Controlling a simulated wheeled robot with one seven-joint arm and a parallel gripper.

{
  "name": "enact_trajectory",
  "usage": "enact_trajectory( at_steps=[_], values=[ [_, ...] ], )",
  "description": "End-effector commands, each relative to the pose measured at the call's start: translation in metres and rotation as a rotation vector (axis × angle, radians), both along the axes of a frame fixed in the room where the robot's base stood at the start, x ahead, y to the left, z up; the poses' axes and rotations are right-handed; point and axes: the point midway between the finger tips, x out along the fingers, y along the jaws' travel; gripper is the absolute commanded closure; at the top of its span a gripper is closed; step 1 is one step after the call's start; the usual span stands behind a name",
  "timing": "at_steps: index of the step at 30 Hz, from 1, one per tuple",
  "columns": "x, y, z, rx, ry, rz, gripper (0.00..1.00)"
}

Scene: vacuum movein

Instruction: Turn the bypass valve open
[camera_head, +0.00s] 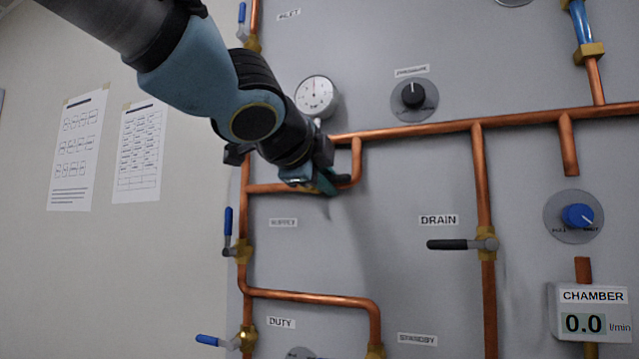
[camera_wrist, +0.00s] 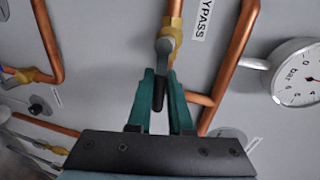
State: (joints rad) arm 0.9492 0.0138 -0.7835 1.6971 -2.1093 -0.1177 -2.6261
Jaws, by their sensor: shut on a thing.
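The bypass valve (camera_wrist: 171,34) shows in the wrist view as a brass body on a copper pipe, beside a label reading "YPASS", its first letter cut off. Its grey hub carries a dark lever (camera_wrist: 158,92), which points down the picture, roughly in line with the pipe above the valve. My gripper (camera_wrist: 160,88) has its green fingers shut on this lever, one on each side. In the head view my gripper (camera_head: 327,182) is at the horizontal copper pipe below the gauge, and my arm hides the valve and its label there.
A pressure gauge (camera_head: 316,96) sits just above my gripper. The drain valve's black lever (camera_head: 448,244) lies horizontal to the right. Blue-handled levers (camera_head: 228,222) line the left pipe. The chamber display (camera_head: 584,323) reads 0.0 l/min. Copper pipes (camera_head: 420,129) stand out from the grey panel.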

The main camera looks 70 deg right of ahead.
Motion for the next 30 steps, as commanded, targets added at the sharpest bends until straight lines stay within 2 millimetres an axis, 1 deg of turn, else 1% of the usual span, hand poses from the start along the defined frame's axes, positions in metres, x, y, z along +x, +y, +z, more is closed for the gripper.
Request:
enact_trajectory(
  at_steps=[6, 7, 15, 22, 25, 29, 30],
  values=[
    [0.001, 0.000, 0.002, -0.003, 0.001, 0.000, 1.00],
    [0.001, 0.000, 0.002, -0.003, 0.001, 0.000, 0.81],
    [0.001, 0.000, 0.001, -0.001, 0.000, 0.000, 0.52],
    [0.000, 0.000, 0.000, -0.001, 0.000, 0.000, 0.52],
    [0.000, 0.003, 0.002, 0.000, -0.002, 0.000, 0.52],
    [0.001, 0.016, 0.007, 0.001, -0.004, 0.000, 0.52],
    [0.002, 0.022, 0.010, 0.000, -0.005, 0.002, 0.52]
  ],
)
